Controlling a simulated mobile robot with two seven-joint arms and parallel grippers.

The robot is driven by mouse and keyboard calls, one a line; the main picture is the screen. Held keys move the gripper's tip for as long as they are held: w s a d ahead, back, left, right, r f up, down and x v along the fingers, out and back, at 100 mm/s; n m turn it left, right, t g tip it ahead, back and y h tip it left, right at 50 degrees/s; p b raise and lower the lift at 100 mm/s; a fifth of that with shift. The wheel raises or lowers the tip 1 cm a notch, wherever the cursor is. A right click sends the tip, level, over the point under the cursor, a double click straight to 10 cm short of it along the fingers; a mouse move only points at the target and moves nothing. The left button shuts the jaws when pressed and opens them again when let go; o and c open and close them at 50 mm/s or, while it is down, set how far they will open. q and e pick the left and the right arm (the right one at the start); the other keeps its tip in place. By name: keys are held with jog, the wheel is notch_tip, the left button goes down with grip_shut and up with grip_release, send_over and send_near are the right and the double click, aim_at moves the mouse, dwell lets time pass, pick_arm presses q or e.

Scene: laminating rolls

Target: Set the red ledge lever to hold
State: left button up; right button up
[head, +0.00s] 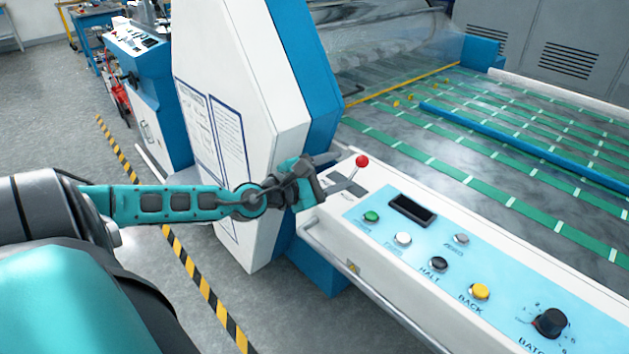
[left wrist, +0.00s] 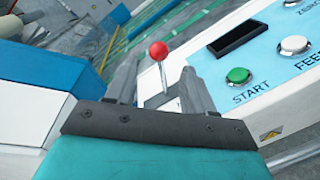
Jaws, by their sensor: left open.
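The lever is a thin metal rod with a red ball knob (head: 362,160), on the ledge panel's far left end beside the tall white housing. In the head view it leans up and to the right. My left gripper (head: 335,174) is open at the lever's left, its fingers pointing at the rod. In the left wrist view the red knob (left wrist: 158,50) stands above the open fingers (left wrist: 160,88), with the rod showing between them. I cannot tell whether a finger touches the rod. The lever's slot is partly hidden by the gripper. My right gripper is out of view.
The ledge panel carries a green button (head: 371,216), a dark display (head: 411,210), several other buttons and a black dial (head: 550,321). A metal rail (head: 360,286) runs along its front. The white housing (head: 245,100) rises close behind my left arm. Green belts lie beyond.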

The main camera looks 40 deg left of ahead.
pick_arm(q)
jog(key=shift+v, duration=2.5)
